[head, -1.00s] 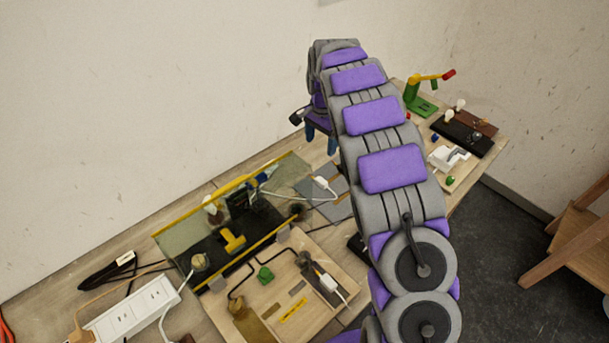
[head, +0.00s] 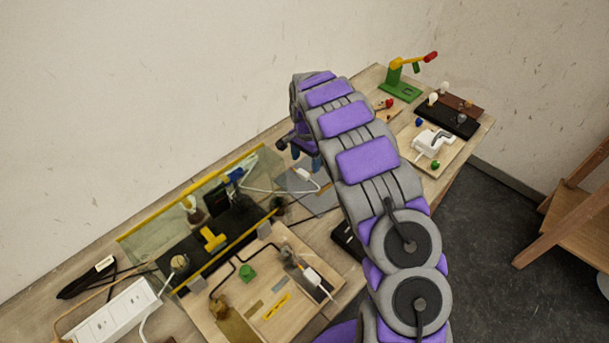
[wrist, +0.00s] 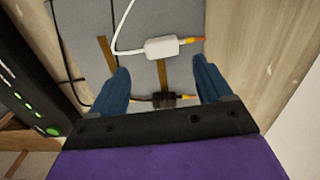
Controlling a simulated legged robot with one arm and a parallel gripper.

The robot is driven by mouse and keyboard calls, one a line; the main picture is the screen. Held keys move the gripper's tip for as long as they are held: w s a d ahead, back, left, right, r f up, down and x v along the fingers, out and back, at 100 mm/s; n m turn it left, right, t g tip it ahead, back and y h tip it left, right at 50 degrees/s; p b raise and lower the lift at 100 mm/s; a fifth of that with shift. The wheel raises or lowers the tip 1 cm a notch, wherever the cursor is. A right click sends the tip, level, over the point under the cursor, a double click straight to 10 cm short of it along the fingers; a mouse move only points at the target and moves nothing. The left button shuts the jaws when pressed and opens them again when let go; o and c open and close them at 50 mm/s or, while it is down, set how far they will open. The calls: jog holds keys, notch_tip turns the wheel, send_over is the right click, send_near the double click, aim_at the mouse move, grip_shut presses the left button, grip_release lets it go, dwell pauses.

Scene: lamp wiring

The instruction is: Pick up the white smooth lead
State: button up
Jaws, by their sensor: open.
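The white lead has a white block-shaped connector (wrist: 162,48) with an orange-yellow tip pointing right, and a smooth white cable (wrist: 122,28) curving up and away. It lies on a grey mat (wrist: 85,35); in the head view the connector (head: 303,174) is just beyond my arm's left side. A black lead with a dark connector (wrist: 165,100) lies nearer, parallel to it. My gripper (wrist: 161,64) has its blue fingers apart and empty, one on each side of the white connector in the picture. In the head view my gripper (head: 307,158) is partly hidden by my arm.
A black device with green lights (wrist: 30,105) stands close at left. A glass-walled box (head: 165,225) with yellow edges and a wooden board (head: 240,310) lie to the left. A white power strip (head: 110,318) is front left. A green lamp stand (head: 400,88) stands back right.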

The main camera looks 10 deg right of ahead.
aim_at(302, 172)
jog(key=f, duration=0.2)
jog(key=a+f+b, duration=0.1)
jog(key=f, duration=0.1)
jog(key=shift+a+f, duration=0.15)
jog(key=shift+f, duration=0.2)
jog(key=shift+a, duration=0.2)
jog(key=shift+d, duration=0.75)
jog(key=c, duration=0.5)
jog(key=shift+c, duration=0.6)
jog(key=shift+a, duration=0.6)
jog(key=c, duration=0.5)
jog(key=shift+d, duration=0.1)
